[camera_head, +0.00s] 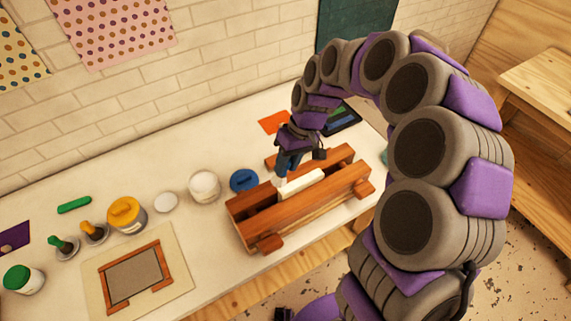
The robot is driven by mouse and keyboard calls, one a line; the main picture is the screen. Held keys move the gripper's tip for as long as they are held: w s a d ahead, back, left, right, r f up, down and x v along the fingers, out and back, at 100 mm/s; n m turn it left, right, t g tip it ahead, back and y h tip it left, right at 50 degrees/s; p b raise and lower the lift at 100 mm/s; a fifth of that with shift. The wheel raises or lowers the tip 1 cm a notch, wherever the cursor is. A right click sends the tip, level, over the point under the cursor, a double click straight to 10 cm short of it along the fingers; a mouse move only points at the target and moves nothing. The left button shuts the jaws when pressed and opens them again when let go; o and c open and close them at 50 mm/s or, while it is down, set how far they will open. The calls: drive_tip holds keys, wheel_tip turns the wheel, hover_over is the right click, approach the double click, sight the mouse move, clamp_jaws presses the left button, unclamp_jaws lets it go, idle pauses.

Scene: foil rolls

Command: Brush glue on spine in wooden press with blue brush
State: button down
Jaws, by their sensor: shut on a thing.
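The wooden press (290,218) stands on the right part of the table, with its reddish-brown beams running lengthwise. A pale book spine (301,183) shows between its beams. My gripper (287,168) is over the back left end of the spine, pointing down. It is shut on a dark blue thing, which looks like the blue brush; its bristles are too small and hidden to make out. I cannot tell whether the tip touches the spine. A white pot (204,186) and a round blue item (243,180) stand left of the press.
Green (63,246) and yellow (94,231) brushes stand in holders at left, near a yellow-lidded jar (126,213) and a green-lidded jar (23,279). A wooden frame (135,275) lies in front. An orange sheet (273,122) and a dark tray (343,120) lie behind the press.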

drive_tip(key=v, duration=0.2)
drive_tip(key=shift+s+r+p, duration=0.15)
drive_tip(key=shift+r+p, duration=0.15)
drive_tip(key=shift+r, duration=0.05)
drive_tip(key=shift+a+r, duration=0.2)
drive_tip(key=shift+r, duration=0.2)
drive_tip(key=shift+d, duration=0.1)
